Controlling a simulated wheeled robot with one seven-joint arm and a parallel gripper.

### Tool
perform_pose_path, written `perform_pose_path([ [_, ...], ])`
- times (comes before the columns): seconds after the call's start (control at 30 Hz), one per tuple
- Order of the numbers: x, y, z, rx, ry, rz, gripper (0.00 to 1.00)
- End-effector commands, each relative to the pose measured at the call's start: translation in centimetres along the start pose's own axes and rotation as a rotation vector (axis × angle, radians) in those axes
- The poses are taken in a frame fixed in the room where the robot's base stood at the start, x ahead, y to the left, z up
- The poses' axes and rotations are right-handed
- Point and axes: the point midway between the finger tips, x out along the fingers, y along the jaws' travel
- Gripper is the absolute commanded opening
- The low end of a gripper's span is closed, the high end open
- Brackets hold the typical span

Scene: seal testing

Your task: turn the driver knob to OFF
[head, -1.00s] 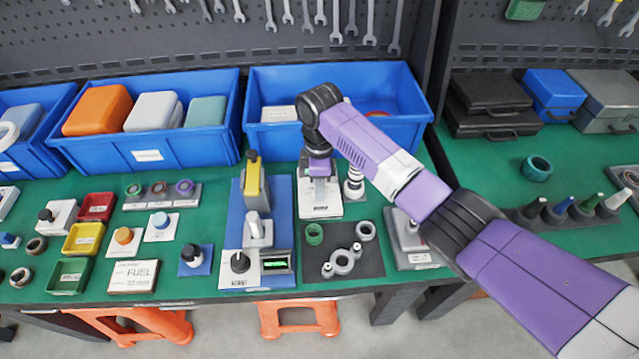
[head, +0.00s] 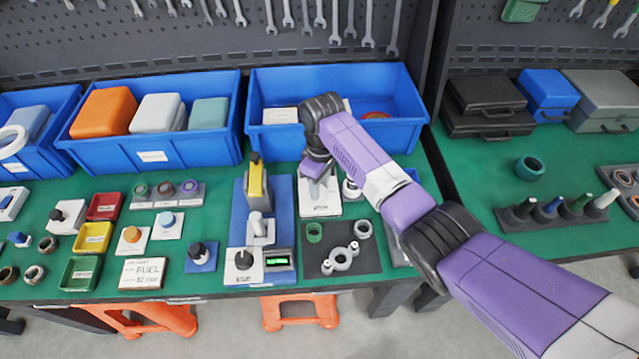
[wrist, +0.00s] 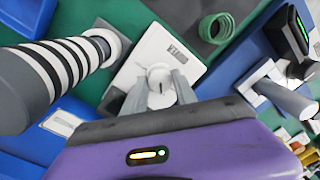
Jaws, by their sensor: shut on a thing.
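A white round knob (wrist: 160,79) with a short dark pointer line stands on a white box (wrist: 150,48) in the wrist view. A small printed label on the box is too blurred to read, so I cannot tell the OFF mark. My gripper (wrist: 160,95) is shut on the knob, one grey finger on each side. In the head view my gripper (head: 318,180) points down over the white box (head: 320,208), and its body hides the knob.
A black-and-white ringed post (wrist: 45,75) stands close beside the gripper. A blue stand (head: 285,195) with a yellow tool, a black dial (head: 244,259) and a green display is at the left. A dark mat (head: 370,240) with rings lies at the front right. Blue bins (head: 275,145) stand behind.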

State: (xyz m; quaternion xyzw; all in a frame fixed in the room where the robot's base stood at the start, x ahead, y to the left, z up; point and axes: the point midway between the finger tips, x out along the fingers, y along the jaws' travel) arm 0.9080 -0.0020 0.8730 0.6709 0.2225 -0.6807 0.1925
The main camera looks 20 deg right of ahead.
Motion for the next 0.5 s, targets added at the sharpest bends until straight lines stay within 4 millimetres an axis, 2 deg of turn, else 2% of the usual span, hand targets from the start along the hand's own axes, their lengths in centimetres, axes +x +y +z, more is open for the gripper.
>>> perform_pose_path([
  [0.47, -0.05, -0.04, -0.07, 0.016, 0.002, -0.001, 0.00],
  [0.5, -0.05, -0.04, -0.07, 0.016, 0.002, -0.001, 0.38],
])
